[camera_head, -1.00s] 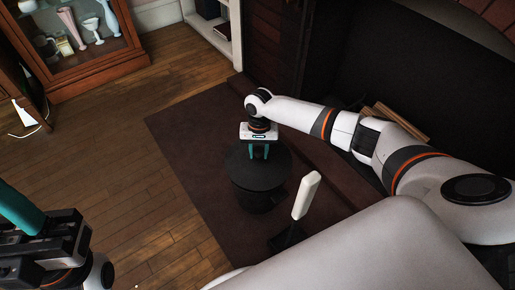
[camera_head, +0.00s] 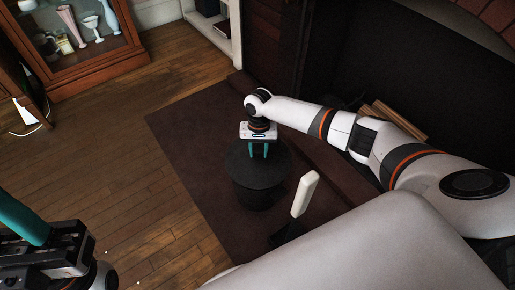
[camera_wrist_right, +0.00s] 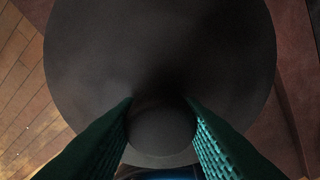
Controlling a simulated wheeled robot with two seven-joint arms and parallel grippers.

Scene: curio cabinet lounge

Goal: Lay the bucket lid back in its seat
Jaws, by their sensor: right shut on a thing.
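The bucket (camera_head: 258,198) is dark and stands on the dark red rug. Its lid (camera_head: 240,164) is a dark round disc at the bucket's mouth. I cannot tell whether it sits fully in its seat or slightly above. My right gripper (camera_head: 258,154) points down over the lid's middle. In the right wrist view its teal fingers (camera_wrist_right: 160,118) flank the lid's round knob (camera_wrist_right: 162,128) and are shut on it. The lid's disc (camera_wrist_right: 160,45) fills much of that view. My left gripper (camera_head: 22,222) is at the lower left, far from the bucket, its fingertips only partly visible.
A pale upright object with a dark base (camera_head: 305,193) stands just right of the bucket. The dark fireplace (camera_head: 420,80) with some wood (camera_head: 395,120) is behind my right arm. A glass-fronted cabinet (camera_head: 100,65) stands upper left. The wooden floor (camera_head: 130,150) between is clear.

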